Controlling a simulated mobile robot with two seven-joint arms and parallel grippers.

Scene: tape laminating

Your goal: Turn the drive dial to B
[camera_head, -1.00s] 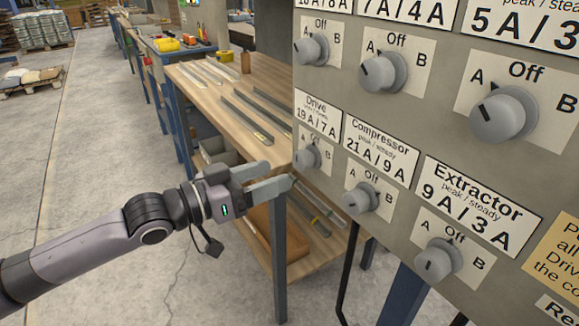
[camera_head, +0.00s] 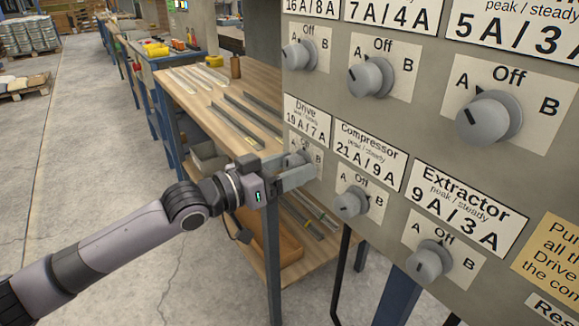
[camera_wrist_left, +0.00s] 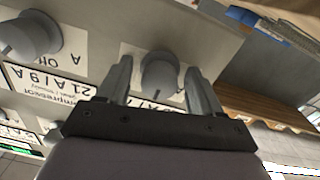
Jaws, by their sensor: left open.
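The grey panel (camera_head: 400,130) carries the Drive label (camera_head: 306,117) with a grey round drive dial (camera_head: 297,159) below it, partly hidden by my left gripper. My left gripper (camera_head: 299,169) is open at this dial. In the left wrist view the dial (camera_wrist_left: 160,72) sits between the two open fingers (camera_wrist_left: 159,80), with a visible gap on each side. My right gripper is not in view.
The compressor dial (camera_head: 351,202) is close by to the right, with the extractor dial (camera_head: 430,262) further right. More dials form a row above. A wooden workbench (camera_head: 226,105) with metal strips stands behind my left gripper.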

